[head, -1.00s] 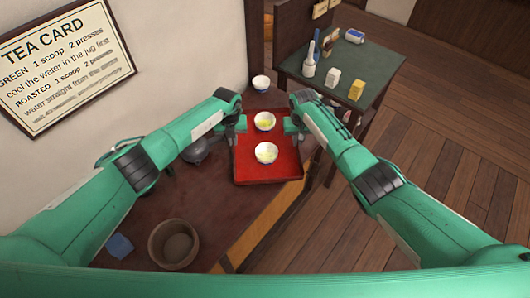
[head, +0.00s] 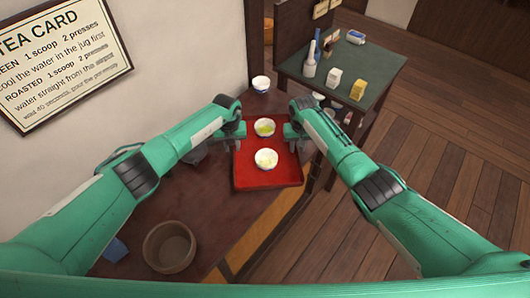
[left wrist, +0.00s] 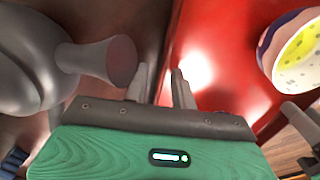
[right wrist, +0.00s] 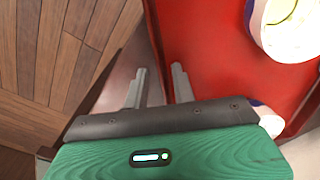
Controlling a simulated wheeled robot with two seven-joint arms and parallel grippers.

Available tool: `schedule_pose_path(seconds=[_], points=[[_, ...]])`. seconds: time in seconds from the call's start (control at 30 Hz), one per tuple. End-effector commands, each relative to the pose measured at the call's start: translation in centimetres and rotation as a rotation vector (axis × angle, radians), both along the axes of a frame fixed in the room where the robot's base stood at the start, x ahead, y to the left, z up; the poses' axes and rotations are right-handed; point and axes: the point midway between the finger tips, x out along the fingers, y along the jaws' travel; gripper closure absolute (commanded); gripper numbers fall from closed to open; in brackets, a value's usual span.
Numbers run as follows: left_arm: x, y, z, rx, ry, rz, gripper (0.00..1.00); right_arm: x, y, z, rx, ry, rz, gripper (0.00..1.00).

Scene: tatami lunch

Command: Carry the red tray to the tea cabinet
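Whether the tray touches the table is unclear. No tea cabinet is clearly identifiable.
A white cup (head: 261,83) stands behind the tray. A grey pot (left wrist: 30,60) is beside my left gripper. A brown pot (head: 170,246) and a blue item (head: 115,250) are nearer. A green-topped table (head: 375,70) with several items stands at the back right; wooden floor (head: 440,190) is clear.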

Motion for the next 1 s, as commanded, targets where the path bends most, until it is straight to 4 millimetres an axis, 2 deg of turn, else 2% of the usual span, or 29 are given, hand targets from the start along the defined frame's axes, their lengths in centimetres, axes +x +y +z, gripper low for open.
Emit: schedule_pose_path(seconds=[0.27,0.43,0.7,0.83,1.0], points=[[0.1,-0.1,0.9,-0.002,-0.002,-0.001,0.74,0.0,0.1,0.0,0.001,-0.001,0.001,0.74],[0.1,0.0,3.5,-0.002,-0.004,-0.002,0.74,0.0,0.1,0.0,0.002,-0.001,0.001,0.74],[0.1,0.0,9.2,0.0,-0.003,-0.001,0.74,0.0,0.1,0.0,0.002,-0.001,0.001,0.74],[0.1,0.0,11.0,0.0,-0.001,-0.001,0.74,0.0,0.1,0.0,0.002,-0.001,0.001,0.74],[0.0,0.0,11.9,0.0,0.0,0.0,0.74,0.0,0.1,0.2,0.002,-0.001,0.001,0.74]])
